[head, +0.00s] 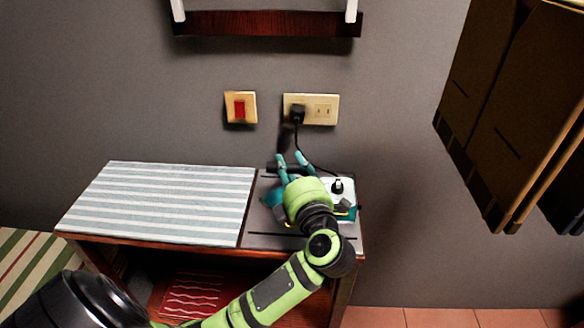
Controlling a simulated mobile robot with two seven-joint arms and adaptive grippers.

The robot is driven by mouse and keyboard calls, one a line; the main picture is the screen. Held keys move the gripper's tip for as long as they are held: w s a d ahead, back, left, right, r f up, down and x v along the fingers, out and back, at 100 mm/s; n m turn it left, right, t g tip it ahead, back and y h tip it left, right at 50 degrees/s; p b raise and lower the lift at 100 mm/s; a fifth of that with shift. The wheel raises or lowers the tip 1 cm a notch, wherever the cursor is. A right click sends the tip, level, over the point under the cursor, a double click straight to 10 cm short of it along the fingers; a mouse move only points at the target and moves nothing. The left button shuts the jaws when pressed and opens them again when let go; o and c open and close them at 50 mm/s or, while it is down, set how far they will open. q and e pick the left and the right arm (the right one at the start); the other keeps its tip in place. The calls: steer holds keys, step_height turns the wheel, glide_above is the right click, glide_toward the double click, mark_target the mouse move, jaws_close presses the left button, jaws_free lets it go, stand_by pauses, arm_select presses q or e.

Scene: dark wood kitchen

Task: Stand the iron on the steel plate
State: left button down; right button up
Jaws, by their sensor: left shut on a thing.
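My left gripper (303,192) reaches over the right end of the cabinet and is shut on the iron (347,212). The iron has teal and white parts, which show around the hand. Most of its body and the contact with the fingers are hidden behind my wrist. The grey steel plate (268,241) lies on the right part of the cabinet top, under the iron. I cannot tell whether the iron touches it or how far it is tilted. My right gripper is not in view.
A striped ironing pad (160,203) covers the left of the cabinet top and is clear. A black cord runs to a plug (297,115) in the wall outlet (323,110). A red switch (240,107) is beside it. Brown hanging panels (515,105) are at right.

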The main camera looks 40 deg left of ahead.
arm_select(q)
steer(key=shift+r, duration=0.15)
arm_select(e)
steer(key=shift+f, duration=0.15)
arm_select(q)
steer(key=c, duration=1.3)
jaws_free()
steer(key=shift+f, duration=0.2)
steer(key=o, duration=0.4)
steer(key=shift+o, duration=0.2)
steer(key=shift+s, duration=0.15)
steer(key=shift+d, duration=0.1)
steer(key=v, duration=1.2)
steer(key=shift+b, duration=0.45)
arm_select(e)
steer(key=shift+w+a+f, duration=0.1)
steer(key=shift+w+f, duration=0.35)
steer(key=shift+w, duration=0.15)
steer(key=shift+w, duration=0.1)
